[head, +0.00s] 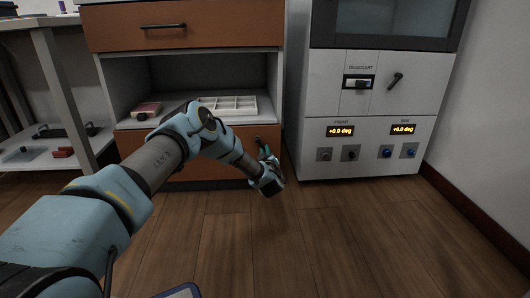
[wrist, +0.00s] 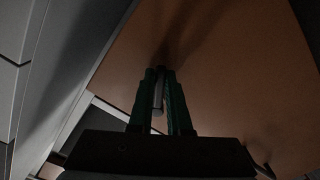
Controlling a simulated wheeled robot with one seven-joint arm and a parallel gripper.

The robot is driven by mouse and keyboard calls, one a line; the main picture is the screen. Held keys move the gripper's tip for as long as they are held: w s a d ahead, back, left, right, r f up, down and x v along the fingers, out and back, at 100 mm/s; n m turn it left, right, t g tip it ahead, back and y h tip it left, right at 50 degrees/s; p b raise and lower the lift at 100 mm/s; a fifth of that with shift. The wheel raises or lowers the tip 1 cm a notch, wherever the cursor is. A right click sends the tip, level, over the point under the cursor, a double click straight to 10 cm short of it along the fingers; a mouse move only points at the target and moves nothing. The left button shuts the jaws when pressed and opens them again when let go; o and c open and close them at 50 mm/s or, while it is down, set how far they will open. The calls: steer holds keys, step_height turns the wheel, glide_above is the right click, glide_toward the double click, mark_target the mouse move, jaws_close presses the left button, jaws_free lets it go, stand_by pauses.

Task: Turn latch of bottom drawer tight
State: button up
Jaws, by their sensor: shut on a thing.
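The bottom drawer (head: 210,168) has an orange-brown front below the open shelf and looks closed. My arm crosses in front of it. My gripper (head: 264,151) is at the drawer's right end, close to its front. In the wrist view the drawer front (wrist: 230,80) fills much of the picture. The two green fingers of my gripper (wrist: 162,92) are close together around a small grey piece, the latch (wrist: 158,97), standing out from the front. The gripper is shut on it. The latch's turn angle is hard to tell, as the fingers hide most of it.
The upper drawer (head: 190,27) has a dark handle. A grey instrument cabinet (head: 375,95) stands close on the right. The wooden floor (head: 330,225) in front is clear.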

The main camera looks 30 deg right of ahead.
mark_target(250, 147)
jaws_close()
steer(key=shift+a+m+p, duration=0.1)
steer(key=shift+m+p, duration=0.2)
steer(key=m+p, duration=0.1)
steer(key=m, duration=0.1)
steer(key=a+m+p, duration=0.1)
steer(key=m, duration=0.1)
steer(key=w+a+m+p, duration=0.1)
steer(key=m, duration=0.1)
steer(key=shift+a+f+p, duration=0.1)
steer(key=shift+f+p, duration=0.2)
steer(key=shift+f, duration=0.05)
steer(key=m, duration=0.2)
steer(key=a+m+p, duration=0.1)
steer(key=m, duration=0.1)
steer(key=shift+w+a, duration=0.2)
steer(key=shift+w, duration=0.15)
steer(key=shift+w+a+r+m+p, duration=0.15)
steer(key=shift+a+m+p, duration=0.15)
steer(key=shift+m, duration=0.55)
steer(key=shift+w+a+r+m+p, duration=0.15)
steer(key=shift+a+m, duration=0.25)
steer(key=shift+m, duration=0.45)
steer(key=o, duration=0.6)
jaws_free()
